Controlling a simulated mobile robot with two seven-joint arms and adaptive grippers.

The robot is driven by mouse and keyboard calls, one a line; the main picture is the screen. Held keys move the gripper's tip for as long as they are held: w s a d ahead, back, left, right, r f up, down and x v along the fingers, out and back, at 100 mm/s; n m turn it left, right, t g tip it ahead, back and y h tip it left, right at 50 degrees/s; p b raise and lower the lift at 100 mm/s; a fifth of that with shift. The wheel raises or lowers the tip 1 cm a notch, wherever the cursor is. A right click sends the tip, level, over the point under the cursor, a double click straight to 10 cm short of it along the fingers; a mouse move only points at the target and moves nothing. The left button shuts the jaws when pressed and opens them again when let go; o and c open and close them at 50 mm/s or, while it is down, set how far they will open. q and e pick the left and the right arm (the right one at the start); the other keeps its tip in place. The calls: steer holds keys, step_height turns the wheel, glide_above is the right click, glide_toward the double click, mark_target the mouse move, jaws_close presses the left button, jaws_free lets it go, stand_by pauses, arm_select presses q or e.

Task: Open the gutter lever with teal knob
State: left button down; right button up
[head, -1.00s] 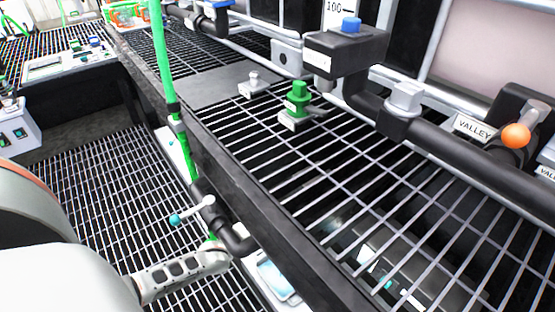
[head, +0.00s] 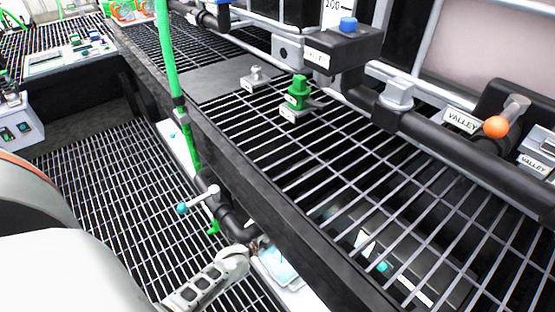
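The gutter lever is a pale rod with a teal knob (head: 182,208) at its left end. It sits on a black pipe fitting (head: 232,218) beside the green hose, low along the left side of the dark beam. The rod slants up to the right from the knob. My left gripper (head: 250,249) shows as a grey slotted link with a rounded end, just below the pipe's lower end and right of the knob. It appears apart from the knob. Its fingertips are mostly hidden, so its opening cannot be judged. My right gripper is not in view.
A long dark beam (head: 275,212) separates the lever from the raised grating. A green hose (head: 172,70) rises beside the lever. A green fitting (head: 299,88) stands on the grating. Another teal knob (head: 383,266) shows below it. An orange-knobbed valve (head: 496,126) is at right.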

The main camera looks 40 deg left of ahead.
arm_select(q)
steer(key=shift+a+r, duration=0.2)
stand_by(0.3)
steer(key=c, duration=2.2)
jaws_free()
steer(key=shift+o, duration=0.5)
steer(key=shift+f, duration=0.1)
steer(key=shift+s+d, duration=0.1)
steer(key=shift+d, duration=0.05)
steer(key=v, duration=1.2)
